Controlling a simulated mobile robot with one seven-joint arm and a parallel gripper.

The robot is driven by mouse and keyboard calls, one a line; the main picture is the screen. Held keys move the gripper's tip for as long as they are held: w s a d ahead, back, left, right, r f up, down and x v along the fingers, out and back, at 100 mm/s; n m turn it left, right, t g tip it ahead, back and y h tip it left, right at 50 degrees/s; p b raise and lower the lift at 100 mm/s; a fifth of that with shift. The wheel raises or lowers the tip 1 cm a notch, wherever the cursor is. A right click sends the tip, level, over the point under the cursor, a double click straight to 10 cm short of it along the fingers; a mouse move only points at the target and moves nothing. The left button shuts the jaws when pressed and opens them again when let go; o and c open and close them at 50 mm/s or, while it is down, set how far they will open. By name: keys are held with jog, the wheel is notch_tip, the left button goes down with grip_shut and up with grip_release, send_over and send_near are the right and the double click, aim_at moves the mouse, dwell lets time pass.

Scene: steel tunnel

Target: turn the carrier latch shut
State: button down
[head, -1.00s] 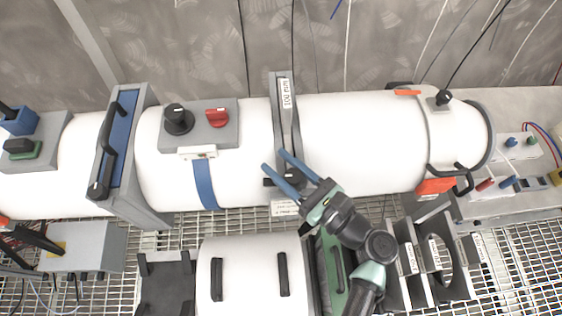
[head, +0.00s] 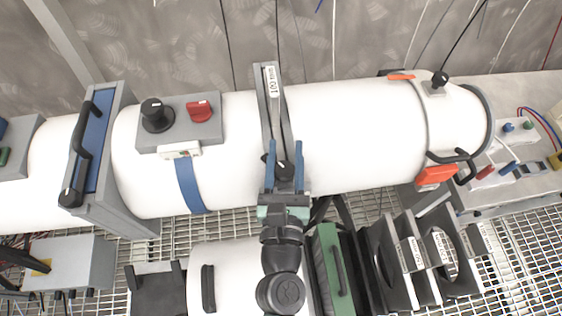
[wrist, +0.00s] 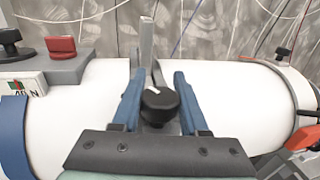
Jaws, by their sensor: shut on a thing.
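The carrier (head: 271,95) is a grey upright plate labelled 100 mm, set in a slot across the white tube. Its latch, a black knob (wrist: 160,104) with a white pointer mark, sits at the carrier's near lower end. In the wrist view the pointer mark points up and slightly left. My gripper (head: 285,150) reaches over it from the near side. Its two blue fingers stand on either side of the knob, and it is shut on the knob. In the head view the fingers partly hide the knob (head: 284,171).
Left on the tube is a grey box with a black dial (head: 157,113) and a red knob (head: 200,110). An orange clamp (head: 436,175) is at the right. Below stand a green case (head: 328,262) and several grey plates with labels (head: 403,255).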

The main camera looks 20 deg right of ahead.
jog(key=shift+d+f+m+g+h+b, duration=0.1)
jog(key=shift+f+m+g+h+b, duration=0.2)
jog(key=shift+m+g+h+b, duration=0.7)
jog(key=shift+s+d+r+m+g+h+b, duration=0.15)
jog(key=shift+m+g+h+b, duration=0.15)
jog(key=shift+h+b, duration=0.25)
jog(key=shift+d+m+g+h+b, duration=0.1)
jog(key=shift+m+g+h+b, duration=0.1)
jog(key=shift+m+h+b, duration=0.35)
jog(key=shift+s+d+r+m+g+h+b, duration=0.1)
jog(key=shift+s+d+m+g+h+b, duration=0.1)
jog(key=shift+m+g+h, duration=0.7)
jog(key=shift+s+d+r+m+g+h+b, duration=0.1)
jog(key=shift+s+m+g+h+b, duration=0.1)
jog(key=shift+m+g+h, duration=0.7)
jog(key=shift+n+g, duration=0.25)
jog(key=shift+g, duration=0.05)
jog(key=shift+c, duration=2.1)
grip_release()
